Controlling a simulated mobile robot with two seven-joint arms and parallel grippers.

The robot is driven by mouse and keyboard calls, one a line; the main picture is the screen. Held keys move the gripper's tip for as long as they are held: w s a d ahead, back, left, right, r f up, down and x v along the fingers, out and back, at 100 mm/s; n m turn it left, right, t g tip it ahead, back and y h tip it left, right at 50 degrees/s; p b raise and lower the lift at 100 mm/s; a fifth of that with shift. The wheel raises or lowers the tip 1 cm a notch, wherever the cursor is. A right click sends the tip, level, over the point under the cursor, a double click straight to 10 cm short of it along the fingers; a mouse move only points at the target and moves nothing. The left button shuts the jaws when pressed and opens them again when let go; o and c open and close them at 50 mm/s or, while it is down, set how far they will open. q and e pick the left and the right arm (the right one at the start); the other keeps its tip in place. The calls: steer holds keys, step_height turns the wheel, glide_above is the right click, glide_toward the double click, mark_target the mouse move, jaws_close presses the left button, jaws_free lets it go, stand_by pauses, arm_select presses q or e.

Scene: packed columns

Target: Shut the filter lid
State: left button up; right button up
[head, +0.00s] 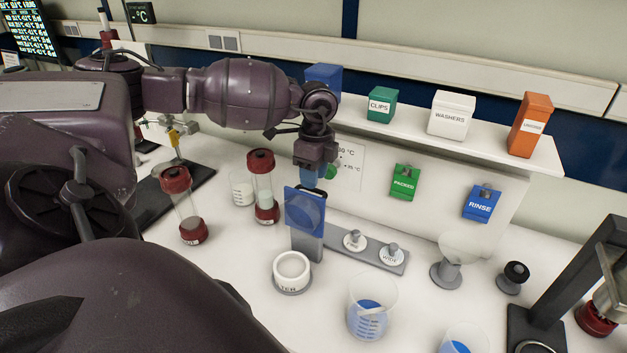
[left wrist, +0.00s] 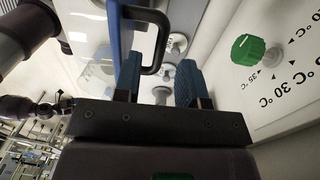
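A blue see-through panel (head: 305,212), which looks like the filter lid, stands upright on a grey plate (head: 308,245). It is behind a white ring-shaped cup (head: 291,268) whose label is partly readable as "TER". My left gripper (head: 311,180) points down just behind the panel's top edge. In the left wrist view, my left gripper (left wrist: 160,82) has its blue fingers apart. A black handle (left wrist: 163,30) on the panel reaches partly between them, nearer the left finger. I cannot tell whether they touch. My right gripper is out of view.
Red-capped columns (head: 262,185) stand left of the panel. Two knobs (head: 372,248) on a grey strip lie to its right. A beaker of blue liquid (head: 370,310) and a funnel (head: 452,260) stand in front and right. A white panel with a green dial (left wrist: 248,50) rises behind.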

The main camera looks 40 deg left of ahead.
arm_select(q)
steer(key=shift+s+f, duration=0.1)
steer(key=shift+f, duration=1.1)
steer(key=shift+c, duration=0.2)
jaws_close()
